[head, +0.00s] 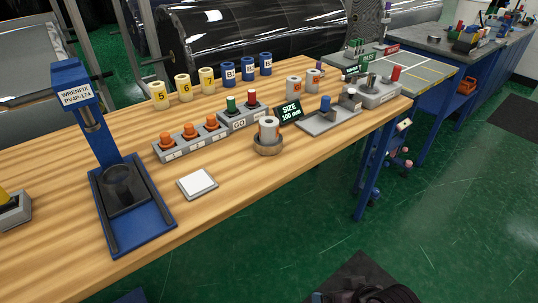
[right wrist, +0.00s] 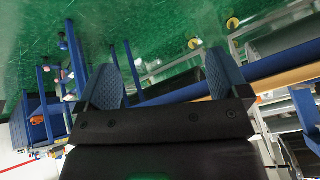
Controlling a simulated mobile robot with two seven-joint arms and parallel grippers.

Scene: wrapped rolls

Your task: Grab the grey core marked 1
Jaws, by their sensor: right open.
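A pale grey core (head: 268,131) with a reddish mark stands upright in a round holder (head: 268,146) near the front edge of the wooden table. Two more grey cores, one at the left (head: 293,84) and one at the right (head: 313,80), stand behind it with orange marks. The marks on these cores are too small to read for certain, so I cannot tell which is 1. My right gripper (right wrist: 162,78) is open and empty in the right wrist view, with floor and blue table legs beyond it. My left gripper is not in view.
Yellow cores (head: 182,87) and blue cores (head: 248,71) stand in a row at the back. A grey block with orange knobs (head: 190,141), a GO button box (head: 240,117), a SIZE sign (head: 289,112) and a blue press (head: 112,180) stand on the table.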

